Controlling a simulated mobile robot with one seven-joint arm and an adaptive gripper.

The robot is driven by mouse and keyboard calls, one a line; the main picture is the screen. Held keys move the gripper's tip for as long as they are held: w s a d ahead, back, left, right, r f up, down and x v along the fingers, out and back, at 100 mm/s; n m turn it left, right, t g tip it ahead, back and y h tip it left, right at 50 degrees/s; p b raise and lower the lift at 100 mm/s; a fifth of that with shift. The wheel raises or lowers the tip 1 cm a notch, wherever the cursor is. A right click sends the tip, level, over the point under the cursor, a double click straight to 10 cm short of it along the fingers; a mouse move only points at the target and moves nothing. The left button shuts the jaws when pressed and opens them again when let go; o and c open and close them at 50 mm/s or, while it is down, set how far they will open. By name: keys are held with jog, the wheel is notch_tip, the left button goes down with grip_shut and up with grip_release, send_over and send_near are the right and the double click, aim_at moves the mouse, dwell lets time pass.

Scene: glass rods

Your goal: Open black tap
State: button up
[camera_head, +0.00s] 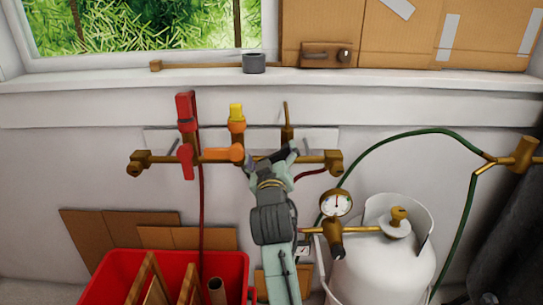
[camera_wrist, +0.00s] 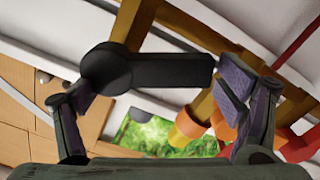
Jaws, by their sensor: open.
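The black tap (camera_wrist: 160,71) shows in the wrist view as a dark lever with a rounded left end, on the brass pipework. My gripper (camera_wrist: 157,90) is open, with one finger on each side of the tap's lever. The right pad is close to the lever's right end, and the left pad is by the rounded end; I cannot tell whether either touches. In the head view my gripper (camera_head: 272,162) is at the right part of the brass pipe and hides most of the black tap.
A red tap (camera_head: 186,112) and a yellow-orange tap (camera_head: 236,120) stand left on the same pipe (camera_head: 212,155). A gas bottle (camera_head: 385,262) with a gauge (camera_head: 336,203) and green hose (camera_head: 440,131) is at right. A red crate (camera_head: 235,264) is below left.

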jog(key=s, duration=0.7)
jog(key=shift+s, duration=0.25)
jog(key=shift+c, duration=0.4)
